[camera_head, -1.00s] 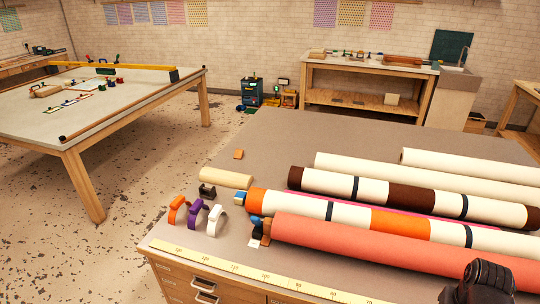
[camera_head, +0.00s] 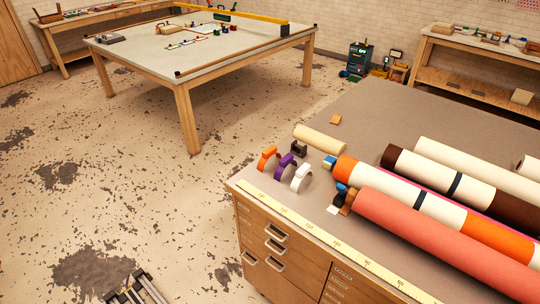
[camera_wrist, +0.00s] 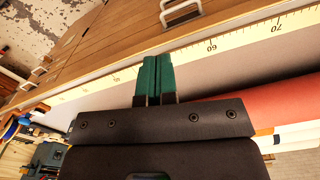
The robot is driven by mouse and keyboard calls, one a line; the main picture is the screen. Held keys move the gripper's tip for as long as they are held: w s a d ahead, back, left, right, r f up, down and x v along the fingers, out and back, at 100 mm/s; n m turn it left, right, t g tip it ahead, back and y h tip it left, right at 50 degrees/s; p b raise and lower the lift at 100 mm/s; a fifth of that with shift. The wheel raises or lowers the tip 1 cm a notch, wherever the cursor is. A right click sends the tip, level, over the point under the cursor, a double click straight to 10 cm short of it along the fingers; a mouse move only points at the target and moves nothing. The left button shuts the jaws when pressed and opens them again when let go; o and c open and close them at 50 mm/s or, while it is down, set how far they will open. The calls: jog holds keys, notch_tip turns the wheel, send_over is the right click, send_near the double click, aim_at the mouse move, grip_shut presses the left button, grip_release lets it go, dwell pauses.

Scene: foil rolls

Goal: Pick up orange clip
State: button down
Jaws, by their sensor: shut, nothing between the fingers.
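The orange clip (camera_head: 268,158) stands near the left end of the near table, close to the yellow ruler strip in the head view. A purple clip (camera_head: 286,165) and a white clip (camera_head: 301,178) stand in a row to its right. My gripper (camera_wrist: 153,58) shows in the wrist view with its two green fingers together and nothing between them. It is over the table's front edge by the ruler, to the right of the clips. The wrist view does not clearly show the orange clip. My gripper is not in the head view now.
Long rolls, including a coral one (camera_head: 440,235), cover the right of the table. A beige roll (camera_head: 319,138), a dark holder (camera_head: 299,148) and small blocks lie near the clips. The ruler (camera_head: 330,240) runs along the front edge, above drawers with handles (camera_head: 277,232).

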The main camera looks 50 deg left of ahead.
jog(key=c, duration=1.8)
grip_release()
jog(key=shift+c, duration=0.2)
jog(key=o, duration=1.8)
